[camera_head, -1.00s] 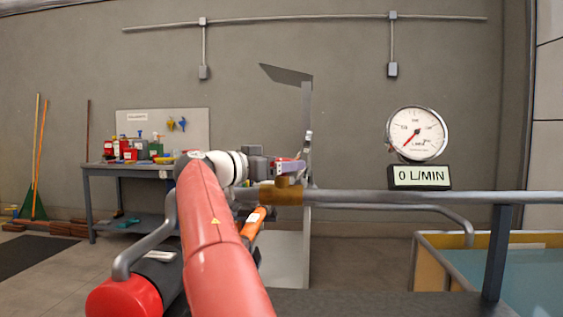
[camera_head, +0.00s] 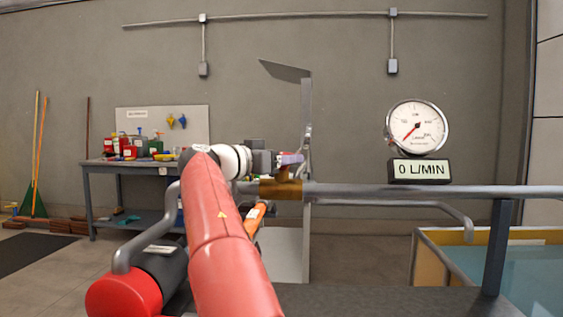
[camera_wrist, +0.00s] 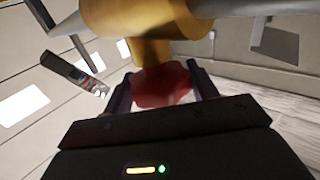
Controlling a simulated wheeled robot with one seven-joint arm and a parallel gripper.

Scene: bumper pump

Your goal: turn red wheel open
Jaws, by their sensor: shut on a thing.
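The red wheel (camera_wrist: 160,86) shows in the wrist view between the two dark fingers of my gripper (camera_wrist: 162,82), which is shut on it. The wheel sits at the end of the stem of a brass valve (camera_wrist: 140,15). In the head view the brass valve (camera_head: 281,189) is set in the grey pipe, with my gripper (camera_head: 291,159) just above it. The wheel is mostly hidden there by my gripper. How far the wheel is turned cannot be told.
A round gauge (camera_head: 417,127) stands above a display (camera_head: 420,171) reading 0 L/MIN. The grey pipe (camera_head: 400,191) runs right above a yellow-edged water tank (camera_head: 428,259). A thin upright metal plate (camera_head: 306,120) stands behind my gripper. A workbench (camera_head: 125,170) stands back left.

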